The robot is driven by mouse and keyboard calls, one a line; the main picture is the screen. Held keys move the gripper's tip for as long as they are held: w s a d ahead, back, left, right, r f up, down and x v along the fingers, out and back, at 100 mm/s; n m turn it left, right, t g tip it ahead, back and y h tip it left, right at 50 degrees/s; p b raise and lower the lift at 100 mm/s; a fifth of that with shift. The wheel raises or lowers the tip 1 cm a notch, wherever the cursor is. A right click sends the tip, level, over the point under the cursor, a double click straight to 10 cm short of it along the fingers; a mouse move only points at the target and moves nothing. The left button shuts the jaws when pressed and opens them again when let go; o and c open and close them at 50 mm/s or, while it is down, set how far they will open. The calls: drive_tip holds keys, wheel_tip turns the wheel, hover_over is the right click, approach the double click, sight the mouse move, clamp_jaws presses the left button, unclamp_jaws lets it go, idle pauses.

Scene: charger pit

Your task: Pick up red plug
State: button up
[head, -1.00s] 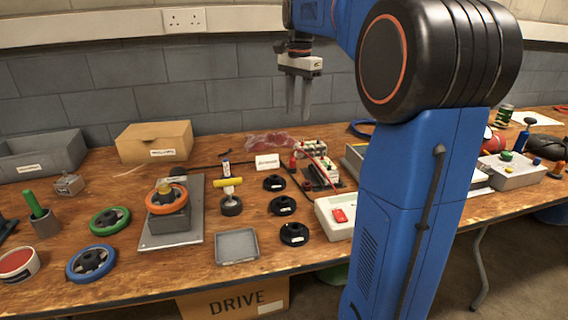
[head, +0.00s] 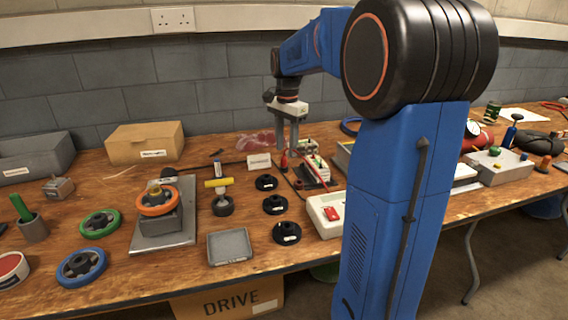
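The red plug (head: 284,161) stands upright at the back middle of the bench in the head view, beside a board with small white blocks and a red wire. My gripper (head: 287,152) points straight down just above it. Its two grey fingers are apart with a gap between them. The tips reach about the top of the plug; I cannot tell whether the plug is between them or a little in front or behind. Nothing is seen held.
A white box with a red switch (head: 325,211) sits in front of the board. A small white label card (head: 259,161) stands close left of the plug. The grey tray (head: 230,261) is empty.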

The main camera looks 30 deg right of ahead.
sight(284, 163)
drive_tip(key=shift+w+a+f, duration=0.1)
drive_tip(key=shift+w+f, duration=0.05)
drive_tip(key=shift+f, duration=0.95)
drive_tip(key=shift+w+a+f, duration=0.1)
drive_tip(key=shift+f, duration=1)
clamp_jaws()
